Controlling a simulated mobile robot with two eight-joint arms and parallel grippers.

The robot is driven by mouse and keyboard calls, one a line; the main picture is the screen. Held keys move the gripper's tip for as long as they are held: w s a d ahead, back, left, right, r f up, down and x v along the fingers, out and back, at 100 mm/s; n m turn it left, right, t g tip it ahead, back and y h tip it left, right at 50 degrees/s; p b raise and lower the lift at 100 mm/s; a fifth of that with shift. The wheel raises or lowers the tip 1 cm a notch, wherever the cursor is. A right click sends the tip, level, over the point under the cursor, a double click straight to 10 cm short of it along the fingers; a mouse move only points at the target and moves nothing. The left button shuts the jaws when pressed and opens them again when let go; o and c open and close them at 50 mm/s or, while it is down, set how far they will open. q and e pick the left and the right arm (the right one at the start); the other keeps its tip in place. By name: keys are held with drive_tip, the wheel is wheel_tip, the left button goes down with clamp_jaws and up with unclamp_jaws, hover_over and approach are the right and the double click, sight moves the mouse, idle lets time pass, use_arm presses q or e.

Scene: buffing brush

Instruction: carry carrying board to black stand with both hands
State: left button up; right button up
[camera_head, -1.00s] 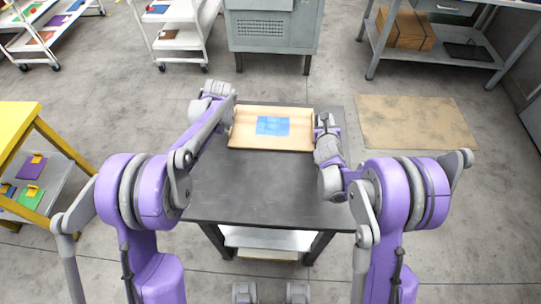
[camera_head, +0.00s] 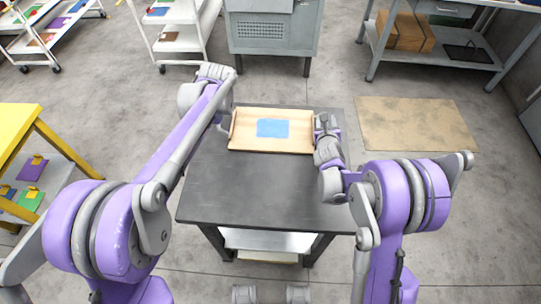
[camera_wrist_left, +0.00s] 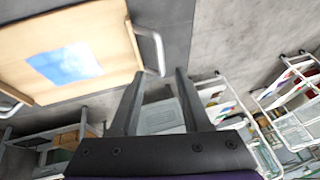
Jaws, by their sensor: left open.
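The carrying board (camera_head: 250,144), a light wooden tray with raised edges and a blue sheet on it, lies at the far end of the black stand (camera_head: 250,190). In the left wrist view the board (camera_wrist_left: 100,25) shows a metal handle (camera_wrist_left: 152,45) at its end. My left gripper (camera_wrist_left: 160,73) is open, with its fingertips close to that handle; whether the handle is between them I cannot tell. My right gripper (camera_head: 322,120) is at the board's right end; its fingers and the handle there are too small and covered to make out.
A brown mat (camera_head: 415,125) lies on the floor right of the stand. A yellow frame (camera_head: 20,125) stands at the left. A grey cabinet (camera_head: 275,35), a white cart (camera_head: 178,30) and a workbench (camera_head: 440,55) stand behind. The near part of the stand's top is clear.

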drive_tip(key=shift+s+r, duration=0.15)
drive_tip(key=shift+s, duration=0.2)
use_arm(q)
drive_tip(key=shift+v, duration=0.8)
use_arm(e)
drive_tip(key=v, duration=1.1)
drive_tip(key=shift+s, duration=0.15)
use_arm(q)
drive_tip(key=shift+r, duration=0.1)
use_arm(e)
drive_tip(key=shift+a+r, duration=0.1)
use_arm(q)
drive_tip(key=r+p, duration=0.3)
drive_tip(key=shift+w+r, duration=0.35)
use_arm(e)
wheel_tip(320, 180, up, 6)
drive_tip(key=shift+f, duration=0.1)
